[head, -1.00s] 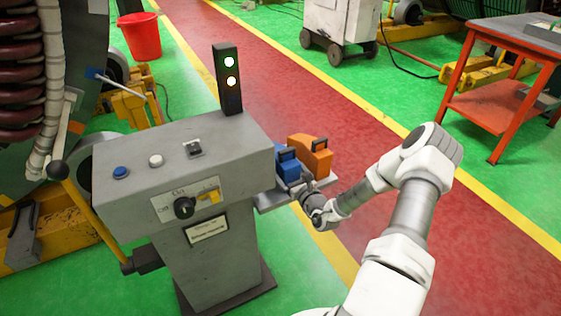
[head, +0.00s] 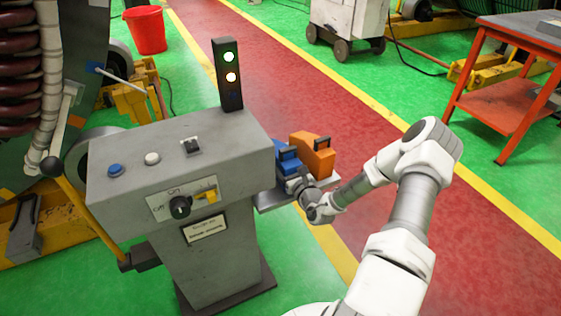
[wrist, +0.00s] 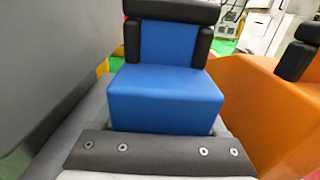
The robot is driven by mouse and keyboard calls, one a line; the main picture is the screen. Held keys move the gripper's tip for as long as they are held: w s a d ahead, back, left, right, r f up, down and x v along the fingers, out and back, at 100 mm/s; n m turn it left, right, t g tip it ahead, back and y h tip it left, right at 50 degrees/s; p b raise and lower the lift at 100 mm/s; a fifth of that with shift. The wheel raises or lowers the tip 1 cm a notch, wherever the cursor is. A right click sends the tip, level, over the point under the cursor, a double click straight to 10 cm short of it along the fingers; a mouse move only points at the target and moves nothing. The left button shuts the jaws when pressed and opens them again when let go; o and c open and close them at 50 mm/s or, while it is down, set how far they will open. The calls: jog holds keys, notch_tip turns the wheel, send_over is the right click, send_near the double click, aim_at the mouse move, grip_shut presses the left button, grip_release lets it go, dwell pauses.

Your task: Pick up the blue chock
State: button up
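The blue chock (head: 287,158) sits on a small shelf (head: 268,204) at the right side of the grey console. In the wrist view the blue chock (wrist: 165,95) fills the middle, upright, with a black arched handle (wrist: 170,11) at its top. My gripper (head: 297,183) is low in front of the chock. Its dark bar with screws crosses the bottom of the wrist view. Grey finger-like parts show at both sides of the chock's base and look spread apart; contact cannot be made out. The chock's lower edge is partly hidden behind the bar.
An orange chock (head: 312,155) with a black handle stands close to the right of the blue one; it also shows in the wrist view (wrist: 262,105). The grey console (head: 225,165) stands close on the left, with a signal light (head: 229,75). The red walkway beyond is free.

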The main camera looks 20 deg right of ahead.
jog(key=shift+r, duration=0.1)
grip_shut()
notch_tip(320, 180, up, 10)
jog(key=p, duration=0.3)
jog(key=shift+p, duration=0.35)
